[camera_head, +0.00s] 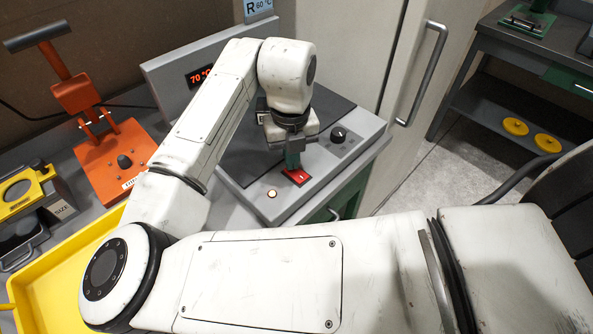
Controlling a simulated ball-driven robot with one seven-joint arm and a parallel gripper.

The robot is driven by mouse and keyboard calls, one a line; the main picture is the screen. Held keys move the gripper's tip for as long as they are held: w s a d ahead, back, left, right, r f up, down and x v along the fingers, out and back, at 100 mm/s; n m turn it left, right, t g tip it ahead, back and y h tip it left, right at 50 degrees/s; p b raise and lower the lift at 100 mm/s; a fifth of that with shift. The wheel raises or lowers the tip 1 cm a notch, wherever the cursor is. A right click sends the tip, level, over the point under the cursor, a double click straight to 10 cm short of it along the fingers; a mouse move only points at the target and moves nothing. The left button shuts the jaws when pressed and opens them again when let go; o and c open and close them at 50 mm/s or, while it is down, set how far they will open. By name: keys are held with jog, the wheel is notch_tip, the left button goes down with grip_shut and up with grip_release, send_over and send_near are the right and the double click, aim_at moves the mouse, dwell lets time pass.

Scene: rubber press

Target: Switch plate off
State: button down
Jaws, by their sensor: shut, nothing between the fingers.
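The hot plate (233,192) is a grey unit with a dark top, standing on the bench in the middle of the head view. Its display (200,75) shows red digits reading 70 °C. A red switch (298,176) sits on its front panel beside a small lit round lamp (272,193). A black knob (339,135) is further right on the panel. My gripper (293,165) is shut and empty, pointing down right at the red switch. Whether the fingertips touch the switch I cannot tell. My arm hides much of the plate's top.
An orange press (112,160) stands left of the plate. A yellow tray (50,293) and a yellow-black device (28,196) lie at lower left. A white cabinet door with a metal handle (425,75) is behind right. A shelf with yellow discs (515,127) stands at far right.

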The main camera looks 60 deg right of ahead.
jog(key=shift+f, duration=0.35)
jog(key=shift+r+p, duration=2.35)
jog(key=shift+r, duration=1.2)
